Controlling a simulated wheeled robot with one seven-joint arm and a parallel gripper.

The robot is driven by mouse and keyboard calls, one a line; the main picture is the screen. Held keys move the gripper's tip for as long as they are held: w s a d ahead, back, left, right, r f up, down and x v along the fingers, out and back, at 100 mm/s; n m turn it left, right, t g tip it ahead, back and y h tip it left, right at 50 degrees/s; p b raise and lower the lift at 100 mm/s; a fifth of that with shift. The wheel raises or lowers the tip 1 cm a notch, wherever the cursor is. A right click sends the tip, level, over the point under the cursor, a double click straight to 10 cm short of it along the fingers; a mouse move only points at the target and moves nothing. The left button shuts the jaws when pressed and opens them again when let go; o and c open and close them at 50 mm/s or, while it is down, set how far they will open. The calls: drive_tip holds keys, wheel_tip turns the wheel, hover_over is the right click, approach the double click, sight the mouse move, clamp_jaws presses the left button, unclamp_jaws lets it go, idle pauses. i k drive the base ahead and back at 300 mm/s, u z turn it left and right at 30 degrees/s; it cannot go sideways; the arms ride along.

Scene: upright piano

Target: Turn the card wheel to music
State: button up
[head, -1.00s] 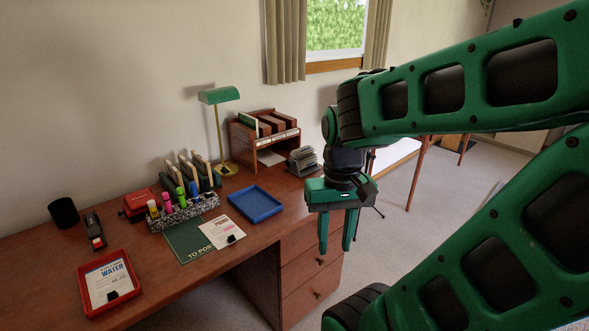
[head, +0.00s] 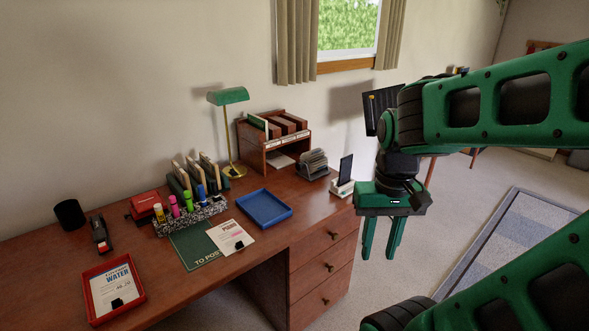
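The card wheel (head: 313,163) is a small rotary file with a grey fan of cards, standing toward the back right of the desk. Any labels on its cards are too small to read. My gripper (head: 381,250) is to the right of the desk's right edge, nearer to me than the card wheel and apart from it. Its two green fingers point down with an empty gap between them.
A phone on a white stand (head: 343,176) is between the card wheel and my gripper. A wooden file rack (head: 262,147) is left of the wheel. A blue tray (head: 264,208), green lamp (head: 228,97) and red tray (head: 113,288) are also on the desk (head: 180,282).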

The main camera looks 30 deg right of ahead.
sight(314, 160)
drive_tip(key=i, duration=1)
